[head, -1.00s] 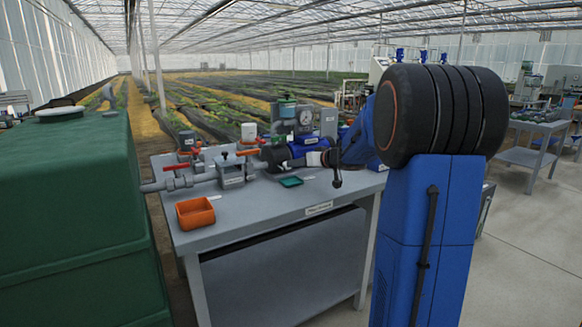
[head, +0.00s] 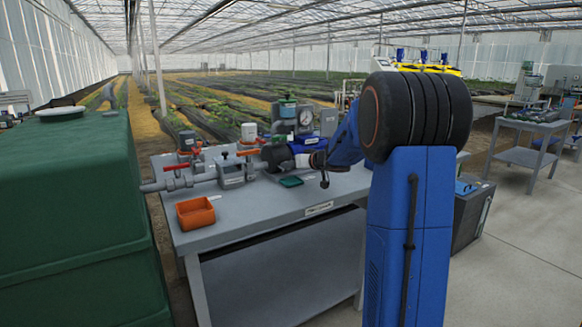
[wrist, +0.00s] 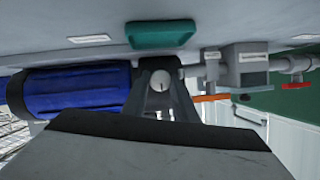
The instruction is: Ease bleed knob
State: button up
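A pump with a blue motor (head: 309,143) and dark front housing (head: 275,154) sits on the grey bench; the motor (wrist: 75,92) also shows in the wrist view. A small pale round knob (wrist: 160,80) with a dark slot sits at the pump's front end in the upside-down wrist view; I take it for the bleed knob. My gripper (wrist: 162,98) has its grey body across the bottom of that view, with two dark fingers apart in front of the knob. Contact cannot be told. In the head view my gripper (head: 299,160) is small, close to the pump.
A green tray (head: 291,182) lies just in front of the pump and an orange bin (head: 196,213) near the bench's (head: 262,222) left front. Red-handled valves and pipes (head: 190,181) stand left. A pressure gauge (head: 306,117) rises behind. A large green tank (head: 70,220) stands left.

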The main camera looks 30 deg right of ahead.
dwell(0.3)
jog(key=n+h, duration=0.2)
jog(key=shift+a+n, duration=0.2)
jog(key=shift+n, duration=0.1)
jog(key=shift+a+n+h, duration=0.15)
jog(key=shift+n+h, duration=0.85)
jog(key=shift+n, duration=0.5)
jog(key=shift+a+f+n+t+h, duration=0.15)
jog(key=shift+n+t+h, duration=0.25)
jog(key=shift+n+h, duration=0.9)
jog(key=shift+a+f+n+t+h, duration=0.1)
jog(key=shift+n+t+h, duration=0.15)
jog(key=shift+n, duration=0.6)
jog(key=shift+f+n+t+h, duration=0.1)
jog(key=shift+n+t+h, duration=0.15)
jog(key=shift+n, duration=0.6)
jog(key=o, duration=1)
jog(key=shift+o, duration=0.2)
jog(key=shift+r, duration=0.1)
